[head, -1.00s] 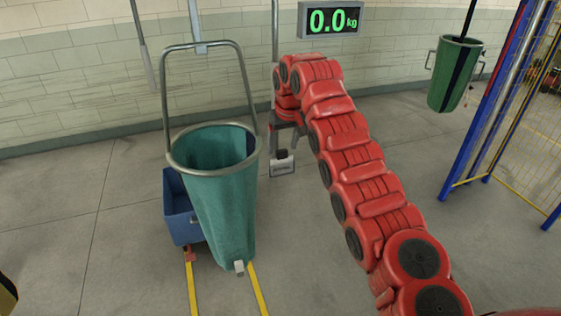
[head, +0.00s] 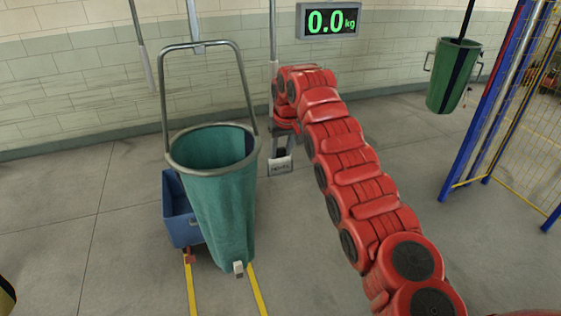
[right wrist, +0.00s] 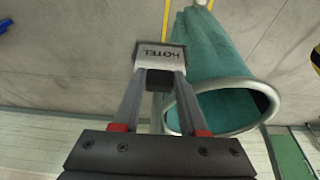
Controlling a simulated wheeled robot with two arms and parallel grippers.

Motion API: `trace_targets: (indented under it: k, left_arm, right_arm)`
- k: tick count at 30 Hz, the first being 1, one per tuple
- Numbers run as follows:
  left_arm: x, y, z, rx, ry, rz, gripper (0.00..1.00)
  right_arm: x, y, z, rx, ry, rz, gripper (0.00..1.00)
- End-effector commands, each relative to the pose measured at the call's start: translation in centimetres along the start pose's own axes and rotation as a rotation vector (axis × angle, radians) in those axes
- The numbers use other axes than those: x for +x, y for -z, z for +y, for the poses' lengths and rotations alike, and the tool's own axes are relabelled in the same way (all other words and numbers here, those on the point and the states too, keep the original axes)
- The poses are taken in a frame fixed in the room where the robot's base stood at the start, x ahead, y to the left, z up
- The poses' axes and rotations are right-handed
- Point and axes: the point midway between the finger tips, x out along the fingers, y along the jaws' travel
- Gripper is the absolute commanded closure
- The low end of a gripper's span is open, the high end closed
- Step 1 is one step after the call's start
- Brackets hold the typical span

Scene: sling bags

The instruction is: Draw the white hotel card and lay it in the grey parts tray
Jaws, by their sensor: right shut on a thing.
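My right gripper (head: 281,152) points down, shut on the white hotel card (head: 280,167), and holds it in the air to the right of the green sling bag (head: 222,205). The right wrist view shows the card (right wrist: 160,57), marked "HOTEL" and upside down there, between the fingertips (right wrist: 159,76). The card is outside the bag, whose open mouth (right wrist: 225,108) is close beside the fingers in that view. I see no grey parts tray in either view. My left gripper is not in view.
A metal hoop and tall handle (head: 163,90) frame the bag. A blue bin (head: 182,215) stands behind it, with yellow floor lines (head: 258,290) in front. Another green bag (head: 453,75) hangs at right, near a blue-framed mesh fence (head: 490,110). Bare floor lies between.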

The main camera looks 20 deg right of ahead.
Motion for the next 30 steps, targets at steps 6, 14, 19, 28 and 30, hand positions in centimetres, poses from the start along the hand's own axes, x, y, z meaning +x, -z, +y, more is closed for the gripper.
trace_targets:
  k: [6,14,19,28,30]
  left_arm:
    - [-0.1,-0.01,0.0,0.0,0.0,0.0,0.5]
    - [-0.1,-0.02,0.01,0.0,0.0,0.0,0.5]
    - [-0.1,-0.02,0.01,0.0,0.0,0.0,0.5]
    - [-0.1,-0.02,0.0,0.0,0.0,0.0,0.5]
    - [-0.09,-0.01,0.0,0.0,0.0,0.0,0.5]
  right_arm:
    - [0.59,-0.43,-0.16,-0.001,0.004,-0.015,0.39]
    - [0.59,-0.43,-0.17,-0.001,0.004,-0.015,0.24]
    - [0.58,-0.41,-0.16,-0.001,0.004,-0.014,0.2]
    - [0.55,-0.38,-0.13,-0.001,0.003,-0.013,0.0]
    - [0.53,-0.37,-0.11,-0.001,0.003,-0.012,0.0]
